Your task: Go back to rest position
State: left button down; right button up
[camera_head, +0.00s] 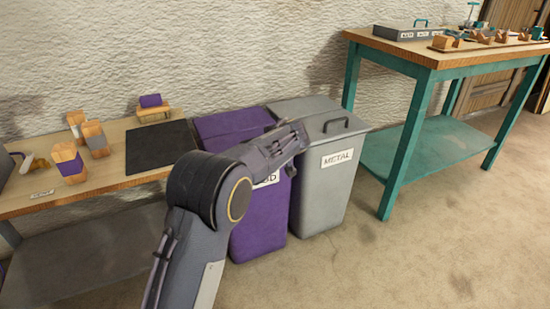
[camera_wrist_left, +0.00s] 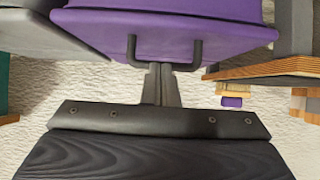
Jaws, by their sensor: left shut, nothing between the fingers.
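My left arm comes in from the bottom of the head view. Its left gripper (camera_head: 298,132) is over the front of the purple bin (camera_head: 220,126), near the grey bin. In the left wrist view the left gripper (camera_wrist_left: 161,68) is shut and empty, its fingers together. They point at the dark handle (camera_wrist_left: 197,52) of the purple bin (camera_wrist_left: 235,32) and lie between the handle's two legs in the picture. I cannot tell whether they touch it. My right gripper is not in view.
A grey bin (camera_head: 325,192) labelled METAL stands beside the purple bin. A wooden table (camera_head: 105,182) with several wooden and purple pieces and a dark mat (camera_head: 158,146) is at left. A teal table (camera_head: 432,64) with parts is at right. Floor (camera_head: 400,265) is clear in front.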

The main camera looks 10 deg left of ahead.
pick_arm(q)
jog(key=s+d+f, duration=0.2)
jog(key=s+d, duration=0.1)
jog(key=s, duration=0.1)
jog(key=s+a+r+g+h, duration=0.1)
jog(key=s+a+g+h, duration=0.1)
jog(key=s+a, duration=0.55)
jog(key=s+a+g+h, duration=0.2)
jog(key=s+a, duration=0.2)
jog(key=s, duration=0.6)
jog(key=s+d+f+m+t+h, duration=0.1)
jog(key=s+d+m+h, duration=0.25)
jog(key=s, duration=1.05)
jog(key=s+d+m+h, duration=0.2)
jog(key=s+d+h, duration=0.15)
jog(key=s, duration=1.05)
notch_tip(320, 180, up, 36)
jog(key=p, duration=3.6)
jog(key=shift+w+r+y+p, duration=0.15)
jog(key=shift+y+p, duration=0.15)
jog(key=shift+p, duration=0.1)
jog(key=shift+d, duration=0.1)
